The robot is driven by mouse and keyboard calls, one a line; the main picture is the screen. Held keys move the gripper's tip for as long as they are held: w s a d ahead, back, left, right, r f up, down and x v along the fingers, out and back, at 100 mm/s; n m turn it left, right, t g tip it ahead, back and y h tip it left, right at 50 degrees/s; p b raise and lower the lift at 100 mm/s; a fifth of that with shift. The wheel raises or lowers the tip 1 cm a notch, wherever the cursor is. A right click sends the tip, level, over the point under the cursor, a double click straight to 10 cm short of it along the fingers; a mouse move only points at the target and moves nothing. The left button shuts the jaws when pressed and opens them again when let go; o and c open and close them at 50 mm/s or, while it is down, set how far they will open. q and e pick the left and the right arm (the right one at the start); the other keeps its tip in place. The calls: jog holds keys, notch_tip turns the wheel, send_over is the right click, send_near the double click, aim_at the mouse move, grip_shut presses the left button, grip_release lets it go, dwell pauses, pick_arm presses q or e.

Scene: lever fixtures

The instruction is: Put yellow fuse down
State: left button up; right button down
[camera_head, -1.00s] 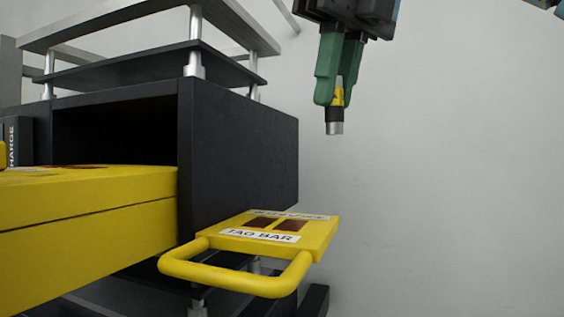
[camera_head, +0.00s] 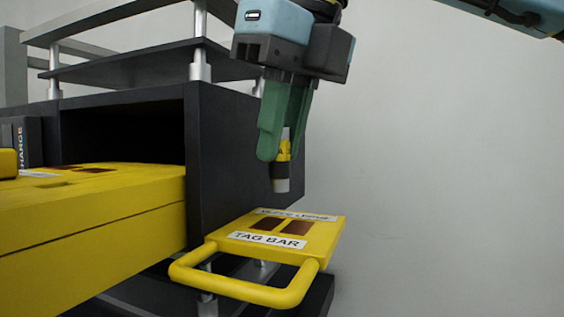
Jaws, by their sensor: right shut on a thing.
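The yellow fuse (camera_head: 283,150) has a black band and a silver lower end. It is held upright between the green fingers of my right gripper (camera_head: 283,148), which is shut on it. Gripper and fuse hang in the air above the yellow plate (camera_head: 317,236) labelled TAG BAR, with a gap below the fuse's tip. The plate has two dark brown rectangles on top and a yellow loop handle (camera_head: 240,289) toward the camera. My left gripper is not in view.
A black box frame (camera_head: 240,150) with an open bay stands behind the plate. A large yellow drawer-like block (camera_head: 95,220) sticks out of the bay at left. Shelves on silver posts (camera_head: 200,45) rise above. The right side is open before a plain wall.

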aim_at(288, 142)
jog(key=shift+f, duration=1.55)
jog(key=shift+f, duration=0.2)
jog(key=c, duration=1.4)
grip_release()
jog(key=v, duration=1.2)
jog(key=shift+r, duration=0.2)
